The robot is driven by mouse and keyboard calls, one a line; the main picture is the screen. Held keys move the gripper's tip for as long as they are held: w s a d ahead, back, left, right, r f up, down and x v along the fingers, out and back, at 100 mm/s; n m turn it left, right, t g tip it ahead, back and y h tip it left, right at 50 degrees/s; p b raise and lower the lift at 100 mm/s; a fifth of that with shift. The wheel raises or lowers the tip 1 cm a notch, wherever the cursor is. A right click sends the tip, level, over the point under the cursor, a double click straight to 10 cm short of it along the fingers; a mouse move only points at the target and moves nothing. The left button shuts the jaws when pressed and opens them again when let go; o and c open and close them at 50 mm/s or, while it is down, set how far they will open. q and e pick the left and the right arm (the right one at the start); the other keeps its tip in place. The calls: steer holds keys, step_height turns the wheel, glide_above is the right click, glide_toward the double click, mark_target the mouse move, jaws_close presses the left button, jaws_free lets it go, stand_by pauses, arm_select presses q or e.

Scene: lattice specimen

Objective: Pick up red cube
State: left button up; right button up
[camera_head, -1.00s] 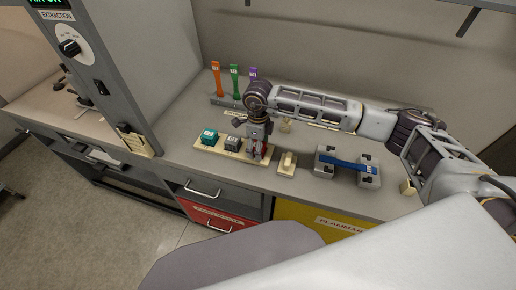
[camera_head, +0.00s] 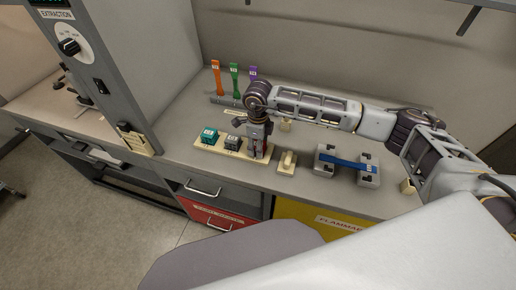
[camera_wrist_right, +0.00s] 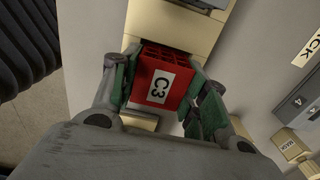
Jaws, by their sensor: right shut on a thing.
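The red lattice cube (camera_wrist_right: 166,83), with a white label reading C3, sits between the green-padded fingers of my right gripper (camera_wrist_right: 160,92) in the right wrist view. The pads touch it on both sides. In the head view my right gripper (camera_head: 259,152) points down over the right end of the cream strip, and it mostly hides the red cube. My left gripper is not in view.
The cream strip (camera_head: 221,150) holds a teal cube (camera_head: 209,136) and a dark grey cube (camera_head: 232,143) left of my gripper. A small cream block (camera_head: 287,161) and a grey fixture with a blue bar (camera_head: 348,164) stand to the right. Orange (camera_head: 216,78), green and purple upright pieces stand behind.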

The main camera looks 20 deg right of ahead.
steer(key=shift+r, duration=0.1)
step_height(320, 180, up, 8)
steer(key=shift+r+b, duration=0.25)
steer(key=shift+b, duration=0.5)
steer(key=shift+r, duration=0.55)
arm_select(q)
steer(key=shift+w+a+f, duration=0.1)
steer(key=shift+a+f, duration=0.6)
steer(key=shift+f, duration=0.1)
arm_select(e)
steer(key=shift+r, duration=0.1)
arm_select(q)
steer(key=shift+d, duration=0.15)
